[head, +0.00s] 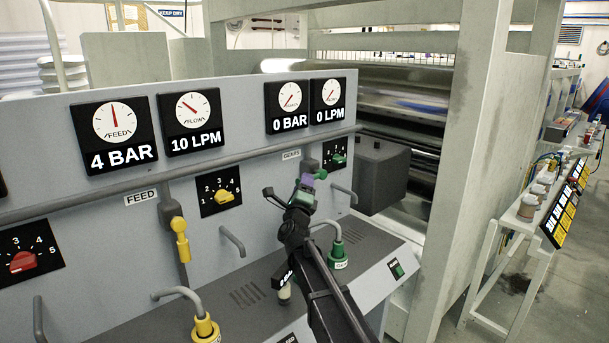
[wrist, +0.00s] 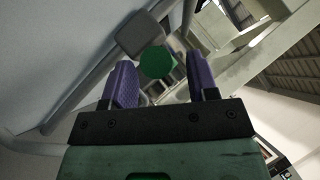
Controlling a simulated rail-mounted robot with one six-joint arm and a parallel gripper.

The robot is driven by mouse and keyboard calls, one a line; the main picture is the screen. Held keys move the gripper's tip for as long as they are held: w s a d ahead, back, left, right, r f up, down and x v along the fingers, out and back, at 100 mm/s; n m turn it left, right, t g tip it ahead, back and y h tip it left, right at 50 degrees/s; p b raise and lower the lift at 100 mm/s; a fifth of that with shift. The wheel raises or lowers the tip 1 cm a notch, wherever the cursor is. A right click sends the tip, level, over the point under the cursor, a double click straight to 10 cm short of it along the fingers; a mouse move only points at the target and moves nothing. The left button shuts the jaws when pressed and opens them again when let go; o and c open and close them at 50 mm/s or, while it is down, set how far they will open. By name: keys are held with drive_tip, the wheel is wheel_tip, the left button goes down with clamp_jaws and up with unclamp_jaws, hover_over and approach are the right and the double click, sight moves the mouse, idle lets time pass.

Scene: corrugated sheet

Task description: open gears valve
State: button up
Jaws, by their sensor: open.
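The gears valve is on the grey panel below the GEARS label (head: 291,155). Its grey body (head: 310,165) and green handle (head: 320,174) are partly hidden behind my gripper in the head view. My gripper (head: 307,181) has purple fingers and is close in front of the valve. In the wrist view, the green handle (wrist: 157,63) shows its round end between the open purple fingers (wrist: 160,82), nearer the left one. The grey valve body (wrist: 141,35) is just beyond it. I cannot tell whether a finger touches the handle. The gears gauges (head: 289,106) read 0 BAR and 0 LPM.
The feed valve with a yellow handle (head: 181,238) hangs on the panel at left. A green dial (head: 339,156) is right of the gears valve. A green hose fitting (head: 337,249) and a yellow one (head: 205,326) stand on the lower ledge. A grey box (head: 381,175) is at right.

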drive_tip(key=x, duration=0.2)
drive_tip(key=shift+w+r, duration=0.1)
drive_tip(key=shift+w, duration=0.15)
drive_tip(key=shift+c, duration=0.5)
clamp_jaws()
